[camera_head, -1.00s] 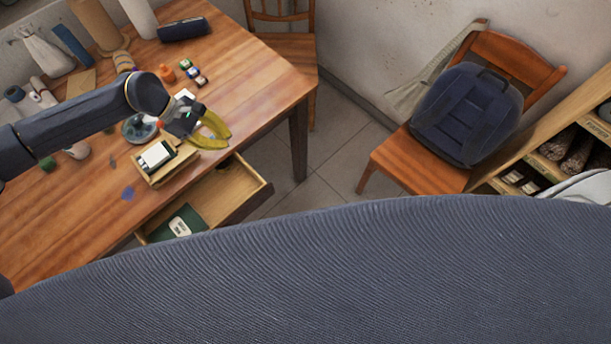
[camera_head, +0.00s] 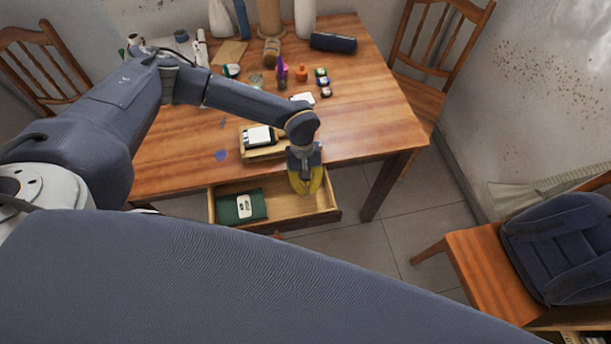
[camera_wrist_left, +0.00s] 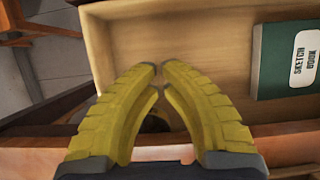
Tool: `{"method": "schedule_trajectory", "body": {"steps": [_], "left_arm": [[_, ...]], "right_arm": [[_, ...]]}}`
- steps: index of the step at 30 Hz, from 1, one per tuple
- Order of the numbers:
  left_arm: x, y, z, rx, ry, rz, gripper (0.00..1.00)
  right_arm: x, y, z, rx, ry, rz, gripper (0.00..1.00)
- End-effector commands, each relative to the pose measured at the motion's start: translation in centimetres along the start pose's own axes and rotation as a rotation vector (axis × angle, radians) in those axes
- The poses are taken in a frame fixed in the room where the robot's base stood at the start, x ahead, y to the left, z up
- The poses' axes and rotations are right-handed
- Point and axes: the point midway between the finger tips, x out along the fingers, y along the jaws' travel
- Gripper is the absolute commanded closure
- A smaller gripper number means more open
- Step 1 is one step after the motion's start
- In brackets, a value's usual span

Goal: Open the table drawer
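The table drawer (camera_head: 322,207) stands pulled out from under the wooden table (camera_head: 180,168), its inside exposed. A green sketch book (camera_head: 226,208) lies in its left part; it also shows at the right of the left wrist view (camera_wrist_left: 270,61). My left gripper (camera_head: 303,190) points down over the right part of the drawer, near the table edge. In the left wrist view, its yellow fingertips (camera_wrist_left: 160,68) nearly meet with nothing seen between them. A dark round shape shows lower down between the fingers; I cannot tell what it is. My right gripper is not in view.
A wooden tray (camera_head: 262,155) with a white-labelled item sits above the drawer. Bottles, small jars and a dark case (camera_head: 333,42) stand farther back. Chairs stand at the back and right, one with a backpack (camera_head: 560,245). Floor is clear right of the drawer.

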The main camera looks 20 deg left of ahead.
Motion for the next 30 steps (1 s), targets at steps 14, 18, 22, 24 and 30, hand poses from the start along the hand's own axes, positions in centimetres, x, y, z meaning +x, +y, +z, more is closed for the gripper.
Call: {"method": "schedule_trajectory", "body": {"steps": [14,18,22,24,30], "left_arm": [[3.7,0.0,3.1,0.0,-0.001,0.0,1.0],[3.9,0.0,3.6,0.0,-0.001,0.0,1.0],[4.0,0.0,3.7,-0.001,-0.001,0.0,1.0],[4.0,0.0,3.8,-0.001,-0.001,0.0,1.0],[4.0,0.0,3.8,-0.001,-0.001,0.0,1.0]], "right_arm": [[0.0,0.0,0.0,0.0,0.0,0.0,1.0],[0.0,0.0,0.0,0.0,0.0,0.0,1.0],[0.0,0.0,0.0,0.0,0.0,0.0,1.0],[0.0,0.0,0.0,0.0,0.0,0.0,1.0],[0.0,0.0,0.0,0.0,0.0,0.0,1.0]]}}
